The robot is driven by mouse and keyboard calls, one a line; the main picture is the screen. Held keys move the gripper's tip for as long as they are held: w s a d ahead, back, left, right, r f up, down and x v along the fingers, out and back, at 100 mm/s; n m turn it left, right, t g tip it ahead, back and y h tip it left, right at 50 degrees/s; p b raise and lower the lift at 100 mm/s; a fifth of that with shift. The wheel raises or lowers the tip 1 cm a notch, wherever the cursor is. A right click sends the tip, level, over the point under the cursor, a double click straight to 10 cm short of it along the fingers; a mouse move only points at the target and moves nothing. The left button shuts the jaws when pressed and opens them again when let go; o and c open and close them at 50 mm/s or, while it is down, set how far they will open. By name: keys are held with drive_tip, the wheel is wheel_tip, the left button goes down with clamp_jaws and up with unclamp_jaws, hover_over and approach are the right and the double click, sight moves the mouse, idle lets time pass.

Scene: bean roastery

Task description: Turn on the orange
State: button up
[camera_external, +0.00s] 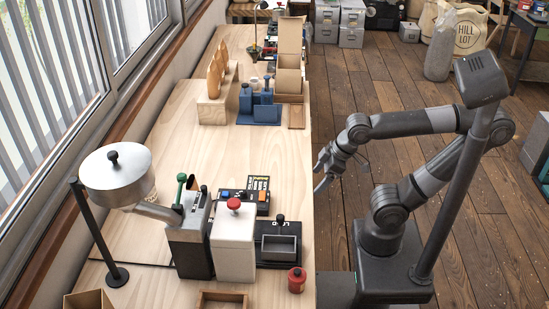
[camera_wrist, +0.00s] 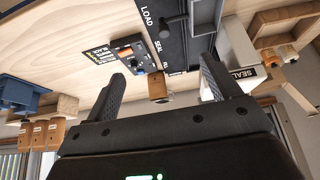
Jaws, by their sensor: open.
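An orange patch (camera_external: 262,184) shows on a small dark control panel (camera_external: 232,194) on the bench; a blue patch lies to its left.
A white box with a red knob (camera_external: 234,245), a dark grinder (camera_external: 190,235), a black device with a grey tray (camera_external: 278,245) and a red jar (camera_external: 297,280) stand near the panel. Blue containers (camera_external: 262,108) stand farther back. The bench between is clear.

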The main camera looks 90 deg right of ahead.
drive_tip(key=shift+w+d, duration=0.15)
drive_tip(key=shift+w, duration=0.15)
drive_tip(key=shift+c, duration=1.4)
drive_tip(key=shift+g, duration=0.6)
drive_tip(key=w+d, duration=0.2)
drive_tip(key=w, duration=0.1)
drive_tip(key=w+d, duration=0.1)
drive_tip(key=w, duration=0.1)
drive_tip(key=w+d+f, duration=0.1)
drive_tip(key=w+d, duration=0.1)
drive_tip(key=w, duration=0.1)
drive_tip(key=shift+w+d, duration=0.35)
drive_tip(key=c, duration=0.9)
drive_tip(key=shift+g+h, duration=0.3)
drive_tip(key=shift+g, duration=0.2)
drive_tip(key=w+d+f, duration=0.1)
drive_tip(key=w+d, duration=0.1)
drive_tip(key=w+d+f, duration=0.1)
drive_tip(key=d, duration=0.1)
drive_tip(key=w+d+f, duration=0.1)
drive_tip(key=w+d, duration=0.1)
drive_tip(key=shift+w+d, duration=0.1)
drive_tip(key=shift+w, duration=0.25)
clamp_jaws()
drive_tip(key=shift+w+d+f, duration=0.25)
drive_tip(key=shift+w+d, duration=0.15)
drive_tip(key=shift+d, duration=0.1)
